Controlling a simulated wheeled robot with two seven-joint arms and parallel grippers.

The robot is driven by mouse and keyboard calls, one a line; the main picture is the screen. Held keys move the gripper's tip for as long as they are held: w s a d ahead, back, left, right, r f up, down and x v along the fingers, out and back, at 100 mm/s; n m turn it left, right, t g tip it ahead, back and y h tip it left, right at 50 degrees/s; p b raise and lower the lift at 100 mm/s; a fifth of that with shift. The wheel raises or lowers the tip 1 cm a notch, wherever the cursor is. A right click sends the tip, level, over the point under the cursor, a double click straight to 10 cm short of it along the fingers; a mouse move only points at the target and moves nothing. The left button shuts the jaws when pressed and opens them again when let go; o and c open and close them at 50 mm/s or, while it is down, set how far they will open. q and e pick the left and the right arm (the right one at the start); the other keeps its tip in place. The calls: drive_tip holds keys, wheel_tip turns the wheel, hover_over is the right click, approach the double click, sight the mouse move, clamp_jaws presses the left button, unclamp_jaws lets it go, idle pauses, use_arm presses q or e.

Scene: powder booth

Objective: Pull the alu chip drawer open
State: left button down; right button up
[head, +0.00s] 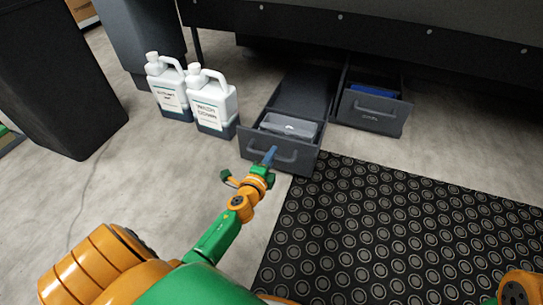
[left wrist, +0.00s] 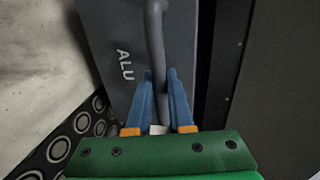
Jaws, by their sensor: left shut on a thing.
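The alu chip drawer (head: 258,148) is a dark grey drawer standing well out from under the machine, with a light grey item (head: 288,126) inside it. Its front, marked ALU, fills the upper left wrist view (left wrist: 95,25). Its bar handle (left wrist: 156,35) runs between the blue fingers of my left gripper (left wrist: 159,80). In the head view my left gripper (head: 270,156) is at the handle (head: 290,155), shut on it. My right gripper is not in view.
A second drawer (head: 375,120) holding something blue stands partly out to the right. Two white jugs (head: 168,88) (head: 213,102) stand left of the alu drawer. A dark bin (head: 60,80) is at far left. A black ringed mat (head: 390,235) covers the floor in front.

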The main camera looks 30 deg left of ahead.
use_arm(q)
drive_tip(key=c, duration=0.8)
unclamp_jaws()
drive_tip(key=p+v, duration=0.1)
drive_tip(key=v, duration=0.6)
